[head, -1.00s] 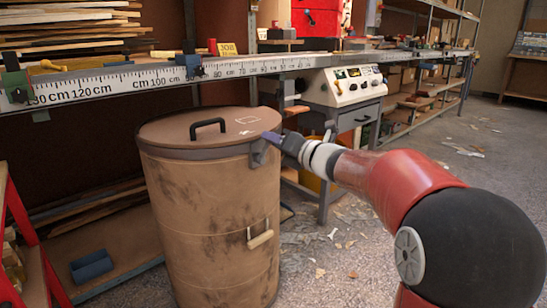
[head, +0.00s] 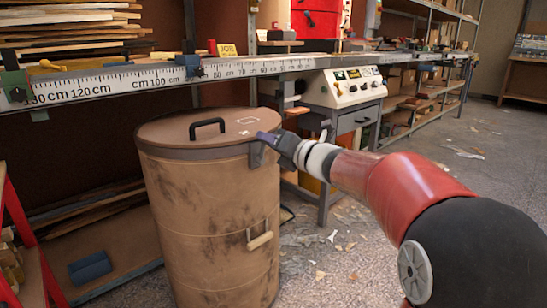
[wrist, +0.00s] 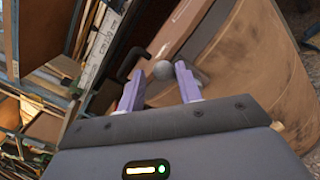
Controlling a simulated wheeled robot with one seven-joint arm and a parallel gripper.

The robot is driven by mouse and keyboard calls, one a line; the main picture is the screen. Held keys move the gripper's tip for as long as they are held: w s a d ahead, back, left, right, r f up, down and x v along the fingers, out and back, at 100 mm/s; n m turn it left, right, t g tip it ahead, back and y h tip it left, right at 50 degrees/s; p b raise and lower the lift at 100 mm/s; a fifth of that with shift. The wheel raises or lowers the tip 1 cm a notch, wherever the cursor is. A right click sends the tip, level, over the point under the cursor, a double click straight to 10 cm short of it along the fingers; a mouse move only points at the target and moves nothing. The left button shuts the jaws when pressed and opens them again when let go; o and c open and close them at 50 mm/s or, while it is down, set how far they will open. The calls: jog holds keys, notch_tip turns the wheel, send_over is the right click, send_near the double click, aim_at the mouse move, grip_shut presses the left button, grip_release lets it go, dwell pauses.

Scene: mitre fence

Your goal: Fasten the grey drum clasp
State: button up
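The brown drum (head: 205,215) stands upright on the floor, its lid (head: 180,128) seated on top with a black handle (head: 207,125). The grey clasp (head: 256,156) is at the right of the drum's rim, partly hidden by my gripper. My gripper (head: 264,138) is at the rim just above the clasp. In the wrist view my gripper (wrist: 159,74) has its two purple fingers apart. A grey ball-shaped knob (wrist: 163,70) shows between and just beyond the fingertips. I cannot tell whether the fingers touch it.
A workbench with a long white ruler (head: 110,86) runs behind the drum. A control box (head: 345,86) stands behind my arm. Floor to the right is open, with scattered scraps.

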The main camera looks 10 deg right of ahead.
jog(key=shift+f, duration=0.1)
dwell(0.3)
jog(key=b+v, duration=0.2)
jog(key=v, duration=0.5)
dwell(0.3)
jog(key=shift+d, duration=0.1)
